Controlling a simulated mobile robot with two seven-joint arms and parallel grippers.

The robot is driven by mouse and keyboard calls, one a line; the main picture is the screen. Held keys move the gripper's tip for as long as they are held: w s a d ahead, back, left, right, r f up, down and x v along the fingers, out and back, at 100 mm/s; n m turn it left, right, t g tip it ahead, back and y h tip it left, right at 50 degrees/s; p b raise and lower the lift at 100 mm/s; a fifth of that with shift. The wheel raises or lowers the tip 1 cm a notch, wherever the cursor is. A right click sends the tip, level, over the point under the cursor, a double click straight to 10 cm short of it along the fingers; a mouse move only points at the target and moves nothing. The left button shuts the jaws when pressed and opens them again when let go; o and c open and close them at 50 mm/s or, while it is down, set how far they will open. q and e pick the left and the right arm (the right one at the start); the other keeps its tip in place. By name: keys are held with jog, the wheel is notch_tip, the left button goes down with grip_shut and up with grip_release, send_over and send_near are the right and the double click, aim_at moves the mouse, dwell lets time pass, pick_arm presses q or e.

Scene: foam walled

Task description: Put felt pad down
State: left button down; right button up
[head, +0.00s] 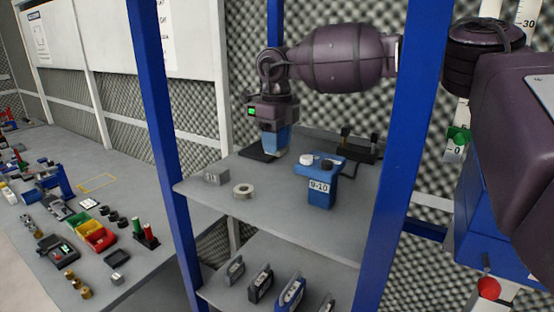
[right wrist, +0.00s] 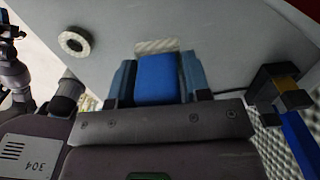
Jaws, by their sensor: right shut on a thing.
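My right gripper (head: 276,148) reaches over the grey shelf board (head: 225,200) from behind and points down. Its jaws are shut on a blue block (head: 272,139), which I take for the felt pad. In the right wrist view my right gripper (right wrist: 155,80) has the blue block (right wrist: 156,78) between its two fingers. A pale textured patch (right wrist: 157,46) shows just beyond the block there. The block's lower end is close above the board or touching it; I cannot tell which. My left gripper is in neither view.
A pale ring (head: 243,190) and a small grey block (head: 215,176) lie left on the board. A blue holder labelled 9-10 (head: 319,187) stands right of the gripper. Blue posts (head: 161,110) flank the shelf. The front middle of the board is clear.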

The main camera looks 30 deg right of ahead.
aim_at(277, 173)
jog(key=shift+f+p, duration=0.4)
jog(key=shift+f, duration=2.4)
jog(key=o, duration=0.8)
jog(key=shift+f, duration=0.1)
jog(key=r, duration=0.3)
jog(key=r+b, duration=0.1)
jog(key=r, duration=0.3)
jog(key=r+b, duration=0.1)
jog(key=r, duration=0.2)
jog(key=shift+a+r, duration=0.3)
jog(key=shift+r, duration=0.05)
